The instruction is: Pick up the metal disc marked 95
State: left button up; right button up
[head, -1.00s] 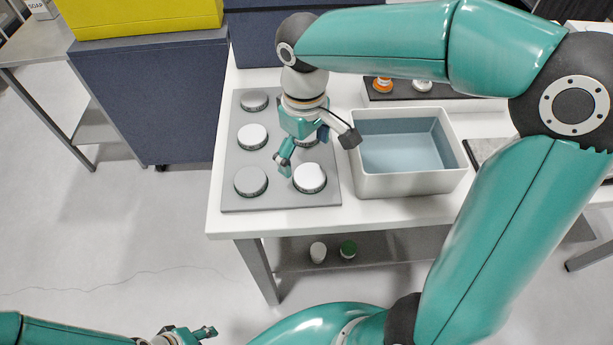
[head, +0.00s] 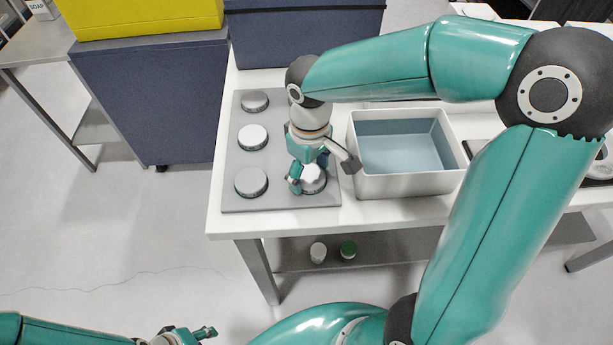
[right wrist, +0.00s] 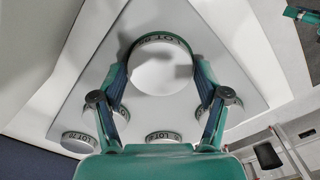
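A pale metal disc with a dark marked rim (head: 316,176) sits at the near right of the grey plate (head: 283,203). It also fills the middle of the right wrist view (right wrist: 160,70), where "LOT" shows on its rim; I cannot read 95 there. My right gripper (head: 304,187) is low over this disc. In the right wrist view the gripper (right wrist: 161,75) is open, with one finger on each side of the disc; whether they touch it is unclear. My left gripper (head: 190,333) is at the bottom edge, partly cut off and away from the discs.
Other discs stand in the plate's left column: far (head: 254,101), middle (head: 252,137) and near (head: 250,181). My right arm hides part of the right column. A white bin with a blue-grey inside (head: 410,186) stands close on the right.

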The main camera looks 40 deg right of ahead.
jog(key=c, duration=0.7)
jog(key=shift+r, duration=0.1)
